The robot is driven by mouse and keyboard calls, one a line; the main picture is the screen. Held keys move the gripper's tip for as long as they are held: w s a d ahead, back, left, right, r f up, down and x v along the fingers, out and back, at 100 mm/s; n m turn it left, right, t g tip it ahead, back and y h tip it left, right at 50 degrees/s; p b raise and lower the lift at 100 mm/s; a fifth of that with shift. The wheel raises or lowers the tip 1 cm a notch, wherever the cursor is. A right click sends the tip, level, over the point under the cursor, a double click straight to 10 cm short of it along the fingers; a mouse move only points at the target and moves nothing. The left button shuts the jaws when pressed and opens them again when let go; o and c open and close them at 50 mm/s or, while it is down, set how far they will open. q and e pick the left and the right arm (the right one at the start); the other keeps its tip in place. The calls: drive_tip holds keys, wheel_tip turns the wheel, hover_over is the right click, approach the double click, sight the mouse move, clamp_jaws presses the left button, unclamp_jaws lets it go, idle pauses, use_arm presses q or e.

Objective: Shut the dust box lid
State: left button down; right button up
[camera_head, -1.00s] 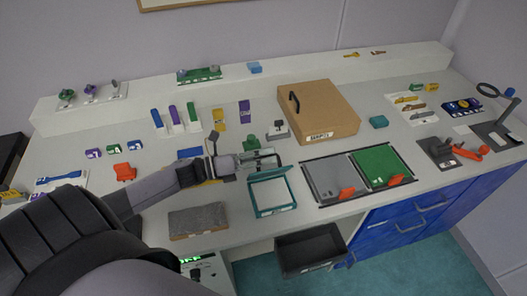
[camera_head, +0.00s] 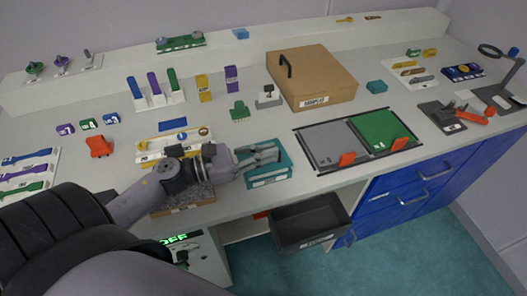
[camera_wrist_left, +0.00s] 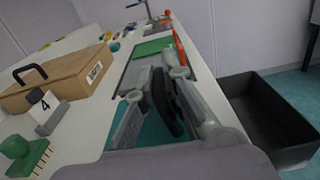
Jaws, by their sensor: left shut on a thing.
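In the left wrist view the gripper's fingers (camera_wrist_left: 160,105) lie over a teal surface, and the exact contact is hidden. My right gripper is not in view.
Right of the box are a grey and a green panel (camera_head: 381,131) with orange handles. A dark open bin (camera_head: 308,222) hangs below the front edge. A cardboard box (camera_head: 312,78) stands behind.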

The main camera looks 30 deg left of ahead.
use_arm(q)
drive_tip(key=shift+s+d+f+m+b, duration=0.15)
drive_tip(key=shift+f+m+b, duration=0.2)
drive_tip(key=shift+m+b, duration=0.25)
drive_tip(key=shift+s+d+f+m+b, duration=0.15)
drive_tip(key=shift+f+m+b, duration=0.2)
drive_tip(key=shift+m+b, duration=0.2)
drive_tip(key=c, duration=1.7)
unclamp_jaws()
drive_tip(key=v, duration=1.2)
drive_tip(key=shift+s, duration=0.1)
drive_tip(key=shift+r, duration=0.1)
